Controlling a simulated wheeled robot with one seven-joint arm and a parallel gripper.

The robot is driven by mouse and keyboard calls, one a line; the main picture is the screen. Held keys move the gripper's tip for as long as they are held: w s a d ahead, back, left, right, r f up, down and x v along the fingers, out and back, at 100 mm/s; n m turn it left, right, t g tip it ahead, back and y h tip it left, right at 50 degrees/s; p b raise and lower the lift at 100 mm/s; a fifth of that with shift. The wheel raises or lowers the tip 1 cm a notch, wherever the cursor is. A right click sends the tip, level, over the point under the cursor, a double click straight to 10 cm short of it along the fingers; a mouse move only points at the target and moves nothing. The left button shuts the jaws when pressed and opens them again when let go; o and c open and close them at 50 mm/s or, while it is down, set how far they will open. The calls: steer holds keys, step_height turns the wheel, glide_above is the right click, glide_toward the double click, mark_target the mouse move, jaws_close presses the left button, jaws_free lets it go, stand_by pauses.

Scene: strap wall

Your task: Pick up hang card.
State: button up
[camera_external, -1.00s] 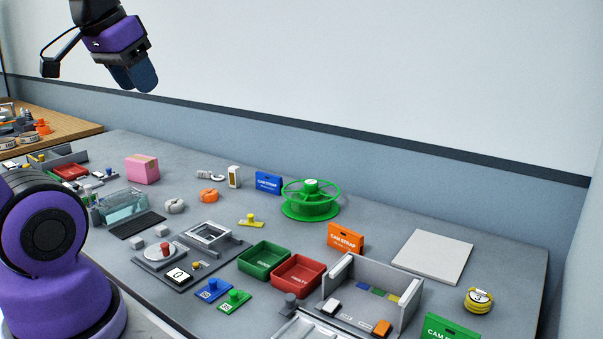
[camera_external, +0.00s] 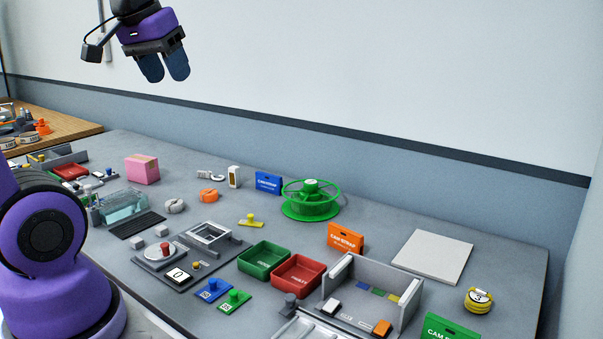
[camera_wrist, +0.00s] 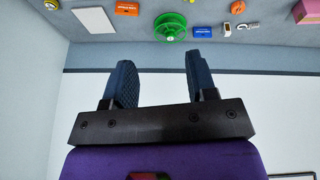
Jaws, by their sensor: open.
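Several printed hang cards stand on the grey table. A blue card (camera_external: 268,183) is at the back, left of the green reel. An orange card (camera_external: 345,238) is behind the grey divided tray. A green card (camera_external: 450,329) is cut off at the bottom edge. The wrist view shows the blue card (camera_wrist: 202,29) and the orange card (camera_wrist: 127,8) upside down near its top. My gripper (camera_external: 165,73) is high above the table's back left, open and empty, far from the cards. Its two dark blue fingers (camera_wrist: 160,65) are apart in the wrist view.
The green reel (camera_external: 311,199) stands close to the blue card. Green (camera_external: 264,257) and red (camera_external: 298,275) bins, a grey divided tray (camera_external: 405,301) and a pale square plate (camera_external: 433,256) occupy the table. A pink box (camera_external: 142,169) is at the left. The wall runs along the back.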

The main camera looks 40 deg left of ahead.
steer(key=w+d+f+n+g, duration=0.1)
steer(key=w+n, duration=0.1)
steer(key=w, duration=0.4)
steer(key=w+d+f+n, duration=0.2)
steer(key=w, duration=0.4)
steer(key=n+g+y, duration=0.2)
steer(key=n+g, duration=0.1)
steer(key=n, duration=0.7)
glide_above(347, 230)
step_height(347, 230, down, 29)
steer(key=shift+w+d+f, duration=0.1)
steer(key=shift+f, duration=0.35)
steer(key=f, duration=0.5)
steer(key=shift+w+a+f, duration=0.1)
steer(key=shift+a+f, duration=0.15)
steer(key=shift+f, duration=2.65)
steer(key=shift+c, duration=0.5)
